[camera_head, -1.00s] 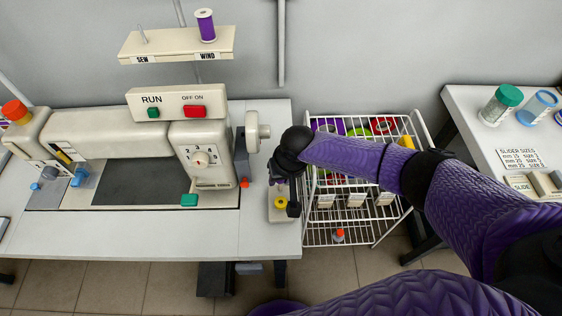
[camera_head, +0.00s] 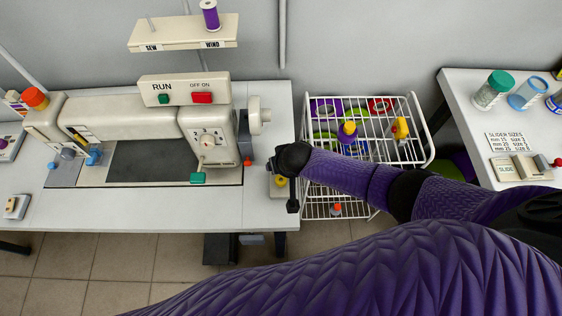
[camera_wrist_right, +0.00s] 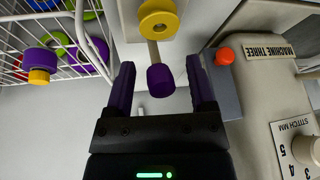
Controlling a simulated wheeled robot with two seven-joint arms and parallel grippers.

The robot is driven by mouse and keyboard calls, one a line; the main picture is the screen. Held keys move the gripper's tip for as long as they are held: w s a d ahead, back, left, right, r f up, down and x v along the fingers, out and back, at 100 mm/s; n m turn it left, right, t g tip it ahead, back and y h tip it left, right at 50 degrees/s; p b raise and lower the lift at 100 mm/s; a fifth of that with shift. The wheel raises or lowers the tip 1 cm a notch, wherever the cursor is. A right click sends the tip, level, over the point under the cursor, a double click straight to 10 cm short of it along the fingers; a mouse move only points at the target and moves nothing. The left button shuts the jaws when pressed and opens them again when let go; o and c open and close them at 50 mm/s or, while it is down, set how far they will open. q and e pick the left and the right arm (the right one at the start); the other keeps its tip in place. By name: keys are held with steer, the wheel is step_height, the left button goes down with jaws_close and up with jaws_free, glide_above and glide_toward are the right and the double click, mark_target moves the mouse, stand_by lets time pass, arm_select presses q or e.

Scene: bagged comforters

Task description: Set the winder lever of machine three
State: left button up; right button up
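The winder (camera_head: 280,190) sits at the right end of the sewing table, beside the machine (camera_head: 150,120); my right wrist partly covers it. In the right wrist view its lever ends in a purple knob (camera_wrist_right: 160,80), below a yellow bobbin (camera_wrist_right: 158,20). A label on the machine body reads MACHINE THREE (camera_wrist_right: 270,52). My right gripper (camera_wrist_right: 161,68) is open, one purple finger on each side of the knob, with gaps on both sides. In the head view its fingers are mostly hidden. My left gripper is not in view.
A white wire rack (camera_head: 420,150) with several spools stands just right of the table. An orange knob (camera_wrist_right: 225,56) is close to the right finger. A second table (camera_head: 460,95) with jars and a slider-size card stands at the far right.

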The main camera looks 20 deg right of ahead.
steer(key=p+v, duration=0.6)
steer(key=v, duration=0.4)
